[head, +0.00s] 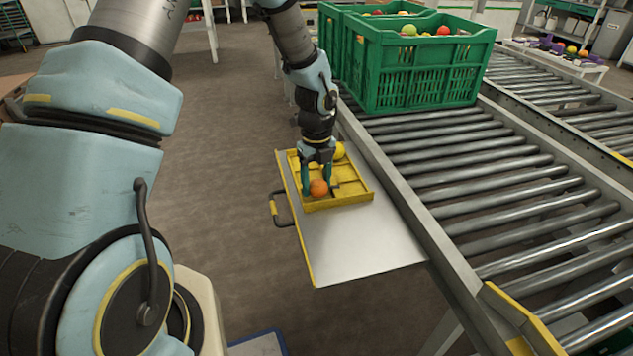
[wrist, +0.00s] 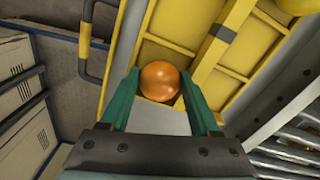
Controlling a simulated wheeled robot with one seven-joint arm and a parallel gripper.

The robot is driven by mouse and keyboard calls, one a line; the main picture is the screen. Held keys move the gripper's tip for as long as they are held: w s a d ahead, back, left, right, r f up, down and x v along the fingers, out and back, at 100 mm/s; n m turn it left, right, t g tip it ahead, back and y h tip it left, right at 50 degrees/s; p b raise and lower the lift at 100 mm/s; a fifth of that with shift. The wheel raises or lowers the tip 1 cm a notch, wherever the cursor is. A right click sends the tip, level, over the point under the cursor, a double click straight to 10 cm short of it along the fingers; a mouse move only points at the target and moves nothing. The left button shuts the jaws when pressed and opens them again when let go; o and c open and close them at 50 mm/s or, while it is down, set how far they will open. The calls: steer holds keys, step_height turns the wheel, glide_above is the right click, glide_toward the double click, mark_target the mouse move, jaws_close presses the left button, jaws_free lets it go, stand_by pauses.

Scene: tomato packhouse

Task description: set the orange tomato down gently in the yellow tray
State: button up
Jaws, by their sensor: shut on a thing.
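The orange tomato (head: 318,188) is between the green fingers of my gripper (head: 318,190), which is shut on it. In the wrist view the tomato (wrist: 160,80) sits between the fingertips (wrist: 160,90). The yellow tray (head: 352,198) lies on a grey metal side shelf, and the gripper is at its near left part. In the wrist view the tomato overlaps the tray's edge, with the tray (wrist: 212,48) to its upper right. I cannot tell whether the tomato touches the tray or hangs just above it.
A yellow round fruit (head: 339,151) is at the tray's far end. The shelf (head: 350,245) is bare in front of the tray and has a dark handle (head: 279,209) on its left. A roller conveyor (head: 475,170) runs along the right, carrying green crates (head: 420,75) of tomatoes.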

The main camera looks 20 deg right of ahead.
steer(key=shift+f, duration=0.6)
stand_by(0.3)
steer(key=o, duration=1)
steer(key=c, duration=0.3)
steer(key=shift+c, duration=0.2)
steer(key=shift+r, duration=0.1)
step_height(320, 180, up, 7)
steer(key=p, duration=0.7)
